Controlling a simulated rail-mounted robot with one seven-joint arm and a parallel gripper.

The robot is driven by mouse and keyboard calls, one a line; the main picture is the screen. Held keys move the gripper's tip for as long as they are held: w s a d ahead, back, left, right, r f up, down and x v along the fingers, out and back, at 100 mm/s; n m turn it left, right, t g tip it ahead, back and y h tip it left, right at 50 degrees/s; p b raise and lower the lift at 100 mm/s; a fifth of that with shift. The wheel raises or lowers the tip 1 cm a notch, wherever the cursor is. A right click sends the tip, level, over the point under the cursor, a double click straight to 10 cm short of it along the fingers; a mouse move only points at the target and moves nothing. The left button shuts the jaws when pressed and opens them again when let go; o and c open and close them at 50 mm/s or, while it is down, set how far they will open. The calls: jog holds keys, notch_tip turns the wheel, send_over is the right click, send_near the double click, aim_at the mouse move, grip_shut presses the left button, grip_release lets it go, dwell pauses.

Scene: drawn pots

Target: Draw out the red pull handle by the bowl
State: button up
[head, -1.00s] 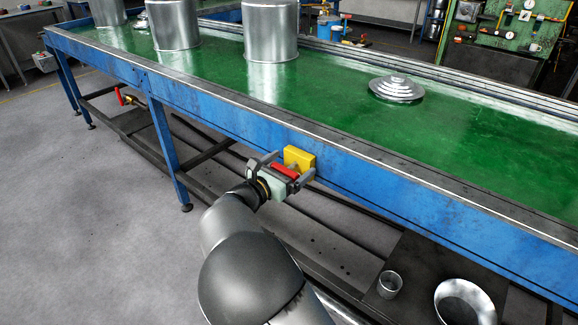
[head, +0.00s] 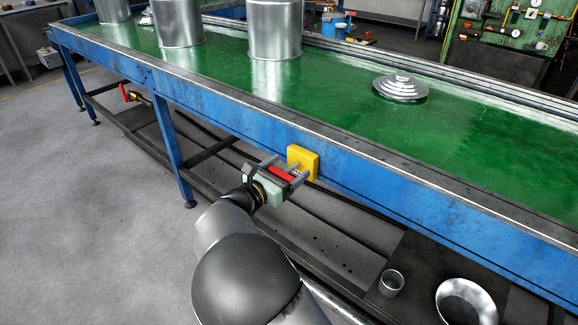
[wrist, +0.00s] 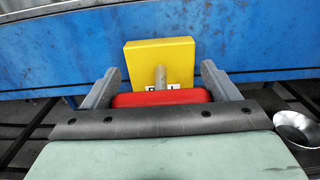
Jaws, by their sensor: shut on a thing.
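The red pull handle (head: 281,174) is a short red bar on a thin metal rod. The rod comes out of a yellow box (head: 303,161) on the blue side of the table. In the wrist view the red handle (wrist: 160,98) lies between the two grey fingers, and the rod bridges a gap to the yellow box (wrist: 160,62). My gripper (head: 287,170) is shut on the handle, with a finger at each end. The shiny metal bowl (head: 468,303) sits on a dark lower shelf to the right.
A small metal cup (head: 391,284) stands beside the bowl. A red lever (head: 124,92) is under the table far left. Large metal pots (head: 275,30) and a stepped lid (head: 400,87) stand on the green tabletop (head: 330,100). The grey floor at left is clear.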

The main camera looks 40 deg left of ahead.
jog(key=o, duration=1.3)
jog(key=shift+s, duration=0.2)
jog(key=s+a, duration=0.1)
jog(key=s, duration=1.6)
jog(key=shift+s+a, duration=0.2)
jog(key=shift+p, duration=0.3)
